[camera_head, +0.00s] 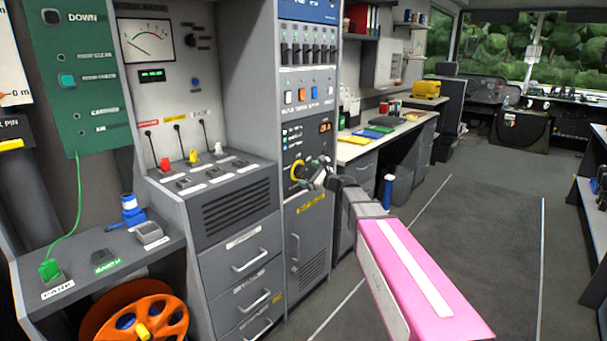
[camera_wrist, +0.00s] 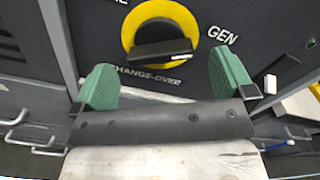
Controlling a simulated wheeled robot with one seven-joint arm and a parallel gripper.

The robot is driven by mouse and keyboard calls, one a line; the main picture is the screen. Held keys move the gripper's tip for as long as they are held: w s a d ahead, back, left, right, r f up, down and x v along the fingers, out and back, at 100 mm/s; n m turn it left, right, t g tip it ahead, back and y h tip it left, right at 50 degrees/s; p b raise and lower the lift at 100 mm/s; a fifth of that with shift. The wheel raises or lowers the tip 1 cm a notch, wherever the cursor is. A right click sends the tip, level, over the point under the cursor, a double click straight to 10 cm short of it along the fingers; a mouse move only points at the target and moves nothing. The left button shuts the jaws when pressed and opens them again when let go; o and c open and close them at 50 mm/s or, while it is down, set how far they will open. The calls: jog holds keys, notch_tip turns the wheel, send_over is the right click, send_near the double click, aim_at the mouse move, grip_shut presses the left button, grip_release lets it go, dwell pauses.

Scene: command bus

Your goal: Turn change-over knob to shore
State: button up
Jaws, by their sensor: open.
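The change-over knob (camera_wrist: 162,50) is a black bar on a black disc with a yellow ring (camera_wrist: 130,32). Its bar lies nearly level, its right end slightly higher, below and left of the GEN label (camera_wrist: 222,32). A label at the upper left is cut off. The yellow ring also shows on the tall grey cabinet in the head view (camera_head: 296,172). My gripper (camera_wrist: 163,62) is open and empty, its green fingers spread wider than the bar, one to each side. I see no contact with the knob. My gripper partly covers the knob in the head view (camera_head: 320,172).
Above the knob is a panel with a small orange display (camera_head: 326,127) and rows of switches. To the left are a console with levers (camera_head: 192,155) and drawers with protruding handles (camera_head: 250,260). A desk (camera_head: 390,140) stands behind right. The floor (camera_head: 480,230) right is clear.

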aim_at(304, 173)
jog(key=shift+x, duration=1.7)
jog(key=c, duration=0.9)
